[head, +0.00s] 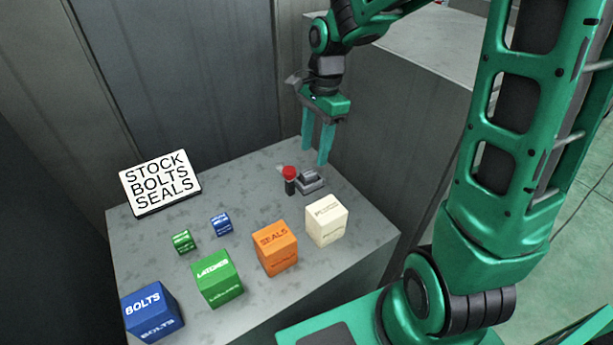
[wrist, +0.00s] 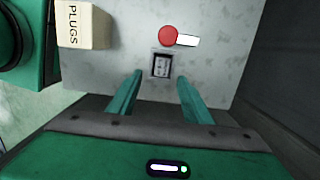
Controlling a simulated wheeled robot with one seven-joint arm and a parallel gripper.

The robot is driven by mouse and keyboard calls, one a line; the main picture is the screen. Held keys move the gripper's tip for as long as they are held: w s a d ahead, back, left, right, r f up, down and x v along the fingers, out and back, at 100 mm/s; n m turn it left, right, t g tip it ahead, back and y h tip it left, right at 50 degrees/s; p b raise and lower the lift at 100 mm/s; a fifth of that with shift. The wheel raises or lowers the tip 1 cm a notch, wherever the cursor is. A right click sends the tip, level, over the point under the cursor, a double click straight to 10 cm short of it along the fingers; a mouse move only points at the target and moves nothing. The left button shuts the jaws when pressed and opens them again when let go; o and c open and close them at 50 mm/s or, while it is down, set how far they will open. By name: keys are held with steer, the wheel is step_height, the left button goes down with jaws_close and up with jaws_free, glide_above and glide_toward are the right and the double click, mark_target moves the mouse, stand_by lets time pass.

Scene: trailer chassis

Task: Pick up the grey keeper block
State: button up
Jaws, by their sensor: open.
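The grey keeper block (head: 310,181) sits on the grey table at its far right part, just right of a red-topped black post. In the wrist view the keeper block (wrist: 161,66) shows as a small dark-framed piece with a lighter middle. My gripper (head: 317,150) points down above the table near the block. Its two green fingers are apart with nothing between them. In the wrist view the block appears between and just beyond the fingertips of my gripper (wrist: 160,77); the exact height gap is hard to tell.
The red-topped post (head: 290,180) stands close beside the block. Cream (head: 327,220), orange (head: 275,248), green (head: 217,278) and blue (head: 152,311) boxes line the near side. Small green (head: 182,242) and blue (head: 221,224) cubes and a sign (head: 160,182) stand left. Walls rise behind.

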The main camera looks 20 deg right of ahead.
mark_target(309, 172)
steer(key=shift+w+a+f, duration=0.1)
steer(key=shift+a+f, duration=0.1)
steer(key=shift+f, duration=0.9)
steer(key=shift+s+a+f, duration=0.1)
steer(key=shift+a+f, duration=0.05)
steer(key=shift+f, duration=1)
steer(key=shift+w+a+f, duration=0.1)
steer(key=shift+a+f, duration=0.1)
steer(key=shift+f, duration=0.9)
jaws_close()
